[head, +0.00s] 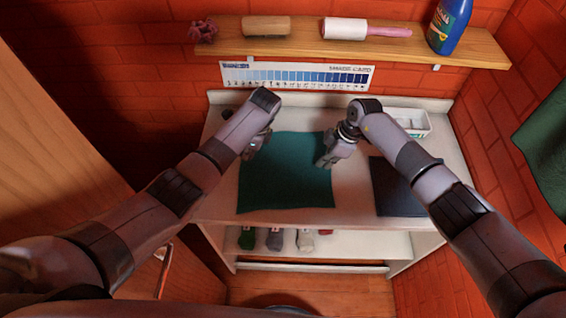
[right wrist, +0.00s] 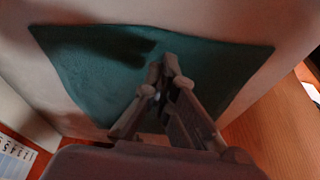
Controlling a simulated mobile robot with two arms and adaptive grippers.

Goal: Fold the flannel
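The flannel (head: 285,190) is a teal square cloth lying spread out and flat on the pale worktop. It also fills much of the right wrist view (right wrist: 85,60). My left gripper (head: 250,152) is low at the flannel's left edge, towards the back; its fingers are too small and dark to read. My right gripper (head: 322,164) is at the flannel's right edge, pointing down. In the right wrist view its fingertips (right wrist: 168,62) come together over the cloth, and I see no cloth clearly pinched between them.
A dark blue folded cloth (head: 394,188) lies to the right on the worktop (head: 350,206), and a white tray (head: 412,122) stands behind it. A wooden shelf (head: 300,41) with a brush, lint roller and blue bottle hangs above. Several rolled items (head: 275,239) sit on the lower shelf.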

